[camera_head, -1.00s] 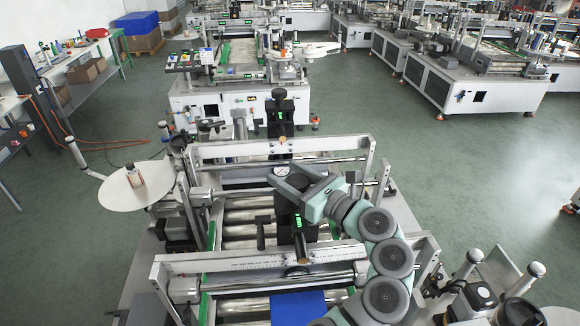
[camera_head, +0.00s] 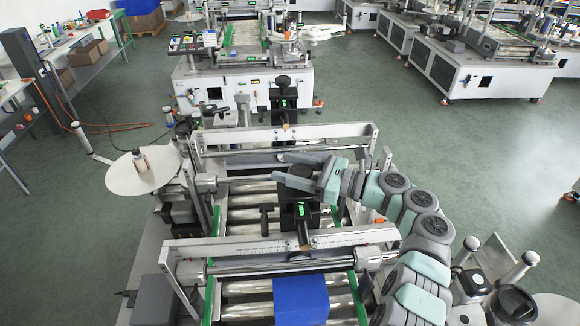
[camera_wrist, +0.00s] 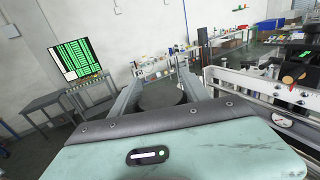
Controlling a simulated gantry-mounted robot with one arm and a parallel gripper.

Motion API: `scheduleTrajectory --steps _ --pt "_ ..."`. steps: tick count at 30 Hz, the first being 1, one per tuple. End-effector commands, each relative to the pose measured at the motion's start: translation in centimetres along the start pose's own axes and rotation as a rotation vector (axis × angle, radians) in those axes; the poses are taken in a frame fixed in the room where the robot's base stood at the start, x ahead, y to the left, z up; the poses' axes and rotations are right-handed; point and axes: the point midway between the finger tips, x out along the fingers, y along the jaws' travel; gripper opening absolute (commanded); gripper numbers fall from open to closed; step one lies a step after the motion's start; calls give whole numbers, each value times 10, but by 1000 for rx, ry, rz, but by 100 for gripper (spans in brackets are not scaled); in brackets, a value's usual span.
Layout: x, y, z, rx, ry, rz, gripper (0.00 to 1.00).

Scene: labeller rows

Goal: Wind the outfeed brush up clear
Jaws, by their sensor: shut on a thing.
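My gripper (camera_head: 280,168) comes in from the right. Its fingers are shut around the dark round knob (camera_head: 300,171) on top of the nearer black adjuster column. The knob also shows between the fingers in the wrist view (camera_wrist: 160,95). The column (camera_head: 299,211) has a small green-lit display and stands over the roller conveyor behind the nearer crossbeam. A second black adjuster (camera_head: 284,102), with its own round knob and green display, stands at the far crossbeam. I cannot make out brush bristles or their height.
The nearer crossbeam (camera_head: 260,250) with a scale and the far crossbeam (camera_head: 240,140) span the conveyor. A blue block (camera_head: 300,300) lies on the front rollers. A white reel disc (camera_head: 142,172) is at left. Green floor is open at right.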

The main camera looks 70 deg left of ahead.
Motion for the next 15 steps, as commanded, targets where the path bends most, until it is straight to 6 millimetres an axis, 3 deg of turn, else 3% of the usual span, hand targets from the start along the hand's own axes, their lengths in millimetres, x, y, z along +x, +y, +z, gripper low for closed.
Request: scheduleTrajectory --steps 15 --pt "1 3 0 -1 0 112 14"
